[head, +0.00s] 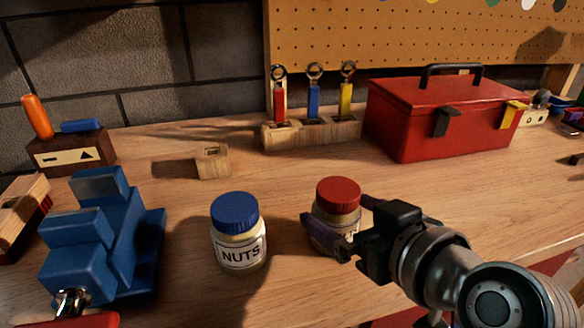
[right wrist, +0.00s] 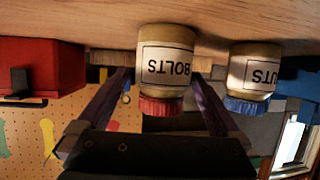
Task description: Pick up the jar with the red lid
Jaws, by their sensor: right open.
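The jar with the red lid (head: 338,193) stands upright on the wooden workbench in the head view. In the upside-down right wrist view the same jar (right wrist: 166,68) shows a white label reading BOLTS. My right gripper (head: 334,212) is open, with one finger on either side of this jar. The fingers also show in the right wrist view (right wrist: 161,80), apart with the jar between them; I cannot tell whether either touches it. Part of the jar's body is hidden behind the gripper in the head view. My left gripper is not in view.
A blue-lidded NUTS jar (head: 238,238) stands just left of the red-lidded jar. A blue vise (head: 105,240) is further left. Bare bench lies between.

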